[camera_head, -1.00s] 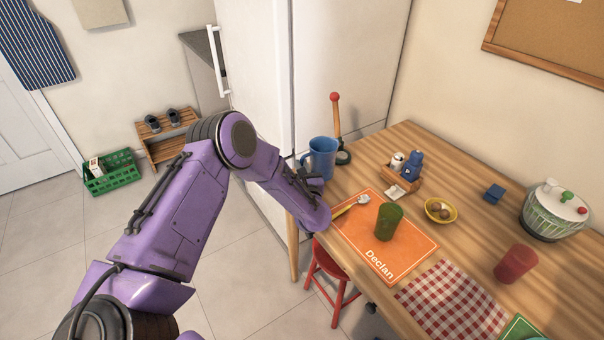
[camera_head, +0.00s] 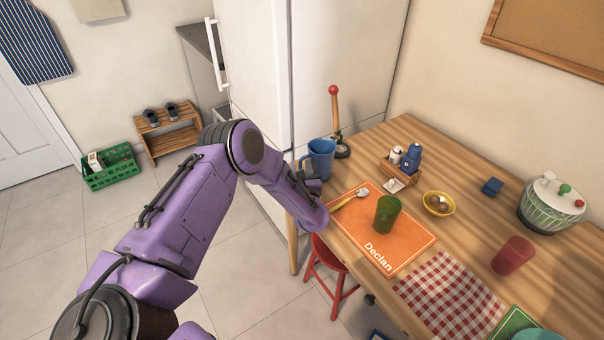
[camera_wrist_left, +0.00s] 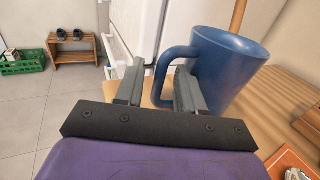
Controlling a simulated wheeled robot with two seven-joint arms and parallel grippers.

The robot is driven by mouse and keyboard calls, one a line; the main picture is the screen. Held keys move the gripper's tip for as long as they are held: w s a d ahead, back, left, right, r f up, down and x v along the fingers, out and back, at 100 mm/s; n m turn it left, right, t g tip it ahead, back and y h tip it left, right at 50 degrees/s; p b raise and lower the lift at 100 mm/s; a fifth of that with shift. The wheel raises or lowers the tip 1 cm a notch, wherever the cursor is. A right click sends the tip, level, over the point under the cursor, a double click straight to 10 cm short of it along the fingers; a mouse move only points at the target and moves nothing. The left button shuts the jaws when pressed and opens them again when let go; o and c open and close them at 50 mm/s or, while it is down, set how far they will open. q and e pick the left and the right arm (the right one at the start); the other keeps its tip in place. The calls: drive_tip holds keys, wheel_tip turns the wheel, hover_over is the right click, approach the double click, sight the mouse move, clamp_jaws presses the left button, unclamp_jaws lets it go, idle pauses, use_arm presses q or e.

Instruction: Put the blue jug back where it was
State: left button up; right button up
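The blue jug (camera_head: 321,158) stands upright near the table's far left corner, beside the fridge. In the left wrist view the jug (camera_wrist_left: 228,68) is large at right, with its handle (camera_wrist_left: 165,68) turned toward the fingers. My left gripper (camera_head: 310,182) is at the near side of the jug, partly hidden by its own wrist. In the wrist view its fingers (camera_wrist_left: 158,88) are apart, and the handle shows in the gap between them. I cannot tell whether a finger touches it. My right gripper is out of view.
An orange placemat (camera_head: 400,252) with a green cup (camera_head: 387,213) lies right of my wrist. A red-knobbed stand (camera_head: 334,115) is behind the jug. A wooden caddy (camera_head: 398,172) holds shakers. The fridge (camera_head: 340,60) rises close behind; a red stool (camera_head: 330,270) is below.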

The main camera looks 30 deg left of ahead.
use_arm(q)
drive_tip(key=b+v, duration=0.3)
drive_tip(key=v, duration=0.8)
drive_tip(key=shift+d, duration=0.1)
drive_tip(key=shift+s+d+r, duration=0.15)
drive_tip(key=shift+s+d, duration=0.15)
drive_tip(key=shift+s, duration=0.05)
